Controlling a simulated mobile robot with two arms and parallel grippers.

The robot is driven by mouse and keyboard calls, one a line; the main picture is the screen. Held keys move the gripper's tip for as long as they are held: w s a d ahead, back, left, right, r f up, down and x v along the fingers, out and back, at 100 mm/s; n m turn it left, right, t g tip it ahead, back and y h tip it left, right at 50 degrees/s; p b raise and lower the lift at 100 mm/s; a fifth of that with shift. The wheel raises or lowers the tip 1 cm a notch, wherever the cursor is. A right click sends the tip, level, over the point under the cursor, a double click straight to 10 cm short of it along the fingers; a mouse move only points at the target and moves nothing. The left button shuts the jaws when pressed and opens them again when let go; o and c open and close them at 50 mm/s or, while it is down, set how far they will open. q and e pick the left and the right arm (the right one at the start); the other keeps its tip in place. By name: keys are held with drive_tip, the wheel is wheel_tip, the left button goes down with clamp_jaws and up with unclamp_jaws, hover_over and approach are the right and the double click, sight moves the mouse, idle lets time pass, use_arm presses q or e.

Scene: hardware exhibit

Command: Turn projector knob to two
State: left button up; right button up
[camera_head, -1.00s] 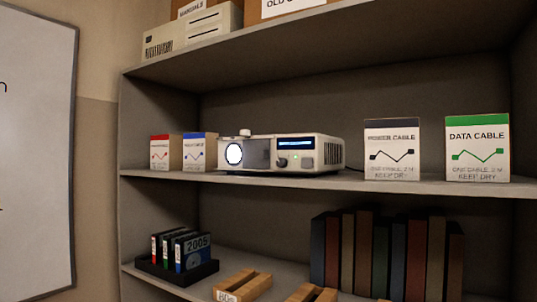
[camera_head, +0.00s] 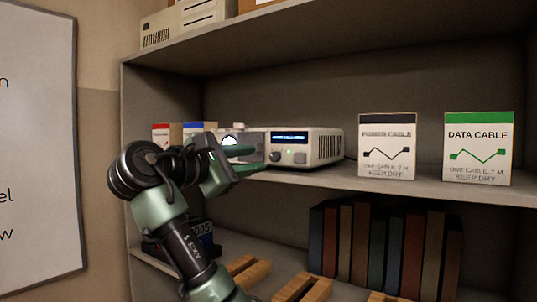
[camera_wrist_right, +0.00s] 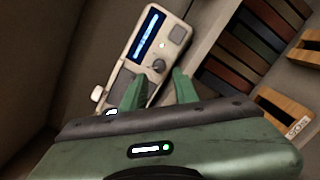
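The white projector (camera_head: 318,147) stands on the middle shelf, with a lit blue display on its front. Its dark round knob (camera_head: 274,157) sits below the display; the knob also shows in the right wrist view (camera_wrist_right: 158,65). The knob's setting is too small to read. My right gripper (camera_head: 256,160) is in front of the projector's left part, fingertips just left of the knob. In the right wrist view its two green fingers (camera_wrist_right: 158,84) are spread with nothing between them, and the knob lies just beyond the tips. The gripper hides much of the lens side. My left gripper is not in view.
Power cable (camera_head: 387,147) and data cable (camera_head: 477,149) boxes stand right of the projector on the shelf (camera_head: 335,178). Small boxes (camera_head: 161,137) stand to its left. Several books (camera_head: 385,243) and wooden trays (camera_head: 303,288) are below. A whiteboard (camera_head: 38,150) hangs at left.

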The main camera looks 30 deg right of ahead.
sight(272, 158)
drive_tip(key=p+x, duration=0.1)
drive_tip(key=x, duration=0.2)
drive_tip(key=p+x, duration=0.1)
drive_tip(key=x, duration=0.1)
drive_tip(key=shift+w+d+p, duration=0.15)
drive_tip(key=shift+w+p, duration=0.2)
drive_tip(key=shift+w, duration=0.1)
drive_tip(key=shift+d+f, duration=0.1)
drive_tip(key=shift+d, duration=0.55)
drive_tip(key=shift+w, duration=0.1)
drive_tip(key=shift+a+f, duration=0.1)
clamp_jaws()
